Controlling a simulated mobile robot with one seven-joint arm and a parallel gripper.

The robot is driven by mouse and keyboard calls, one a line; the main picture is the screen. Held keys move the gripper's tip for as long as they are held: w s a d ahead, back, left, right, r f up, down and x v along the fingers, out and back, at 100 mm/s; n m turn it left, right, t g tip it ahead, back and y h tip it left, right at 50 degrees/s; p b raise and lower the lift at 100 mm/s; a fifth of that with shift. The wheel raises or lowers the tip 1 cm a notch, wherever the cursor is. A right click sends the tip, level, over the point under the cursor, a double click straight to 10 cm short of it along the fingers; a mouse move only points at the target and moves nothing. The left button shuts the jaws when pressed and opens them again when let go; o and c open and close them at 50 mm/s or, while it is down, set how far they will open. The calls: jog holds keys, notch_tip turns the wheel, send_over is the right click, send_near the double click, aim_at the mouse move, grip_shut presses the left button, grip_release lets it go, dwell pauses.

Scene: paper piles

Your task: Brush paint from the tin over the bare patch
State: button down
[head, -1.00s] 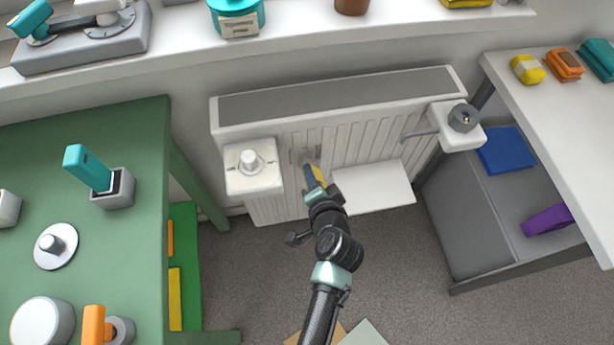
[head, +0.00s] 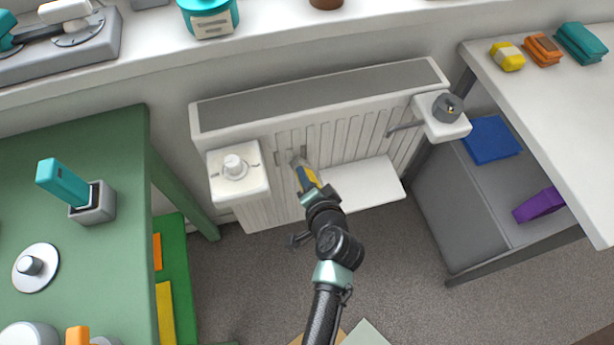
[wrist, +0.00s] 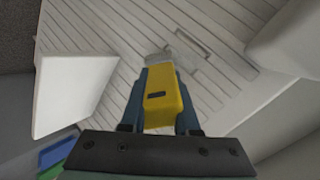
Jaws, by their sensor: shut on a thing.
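My gripper (head: 312,187) is shut on a brush (head: 305,174) with a yellow handle. In the wrist view, the yellow handle (wrist: 162,98) sits between the two blue-grey fingers. The brush's grey end points at the ribbed front of a white radiator (head: 350,135). A small outlined darker patch (wrist: 192,45) shows on the radiator, just beyond the brush end; it seems to be the bare patch. I cannot tell whether the brush touches it. A teal labelled tin (head: 208,18) stands on the windowsill; I cannot tell whether it holds paint.
A white box with a dial (head: 238,172) juts out at the radiator's left, and one with a grey knob (head: 440,118) at its right. A white shelf (head: 362,188) projects below. A green table (head: 75,215) stands left, a white table (head: 550,110) right.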

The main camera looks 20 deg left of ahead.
jog(key=shift+w, duration=0.1)
dwell(0.3)
jog(key=shift+w+d, duration=0.2)
jog(key=shift+d, duration=0.25)
jog(key=shift+w+r, duration=0.1)
jog(key=shift+s+a, duration=0.4)
jog(key=shift+a, duration=0.1)
dwell(1.8)
jog(key=shift+p, duration=0.3)
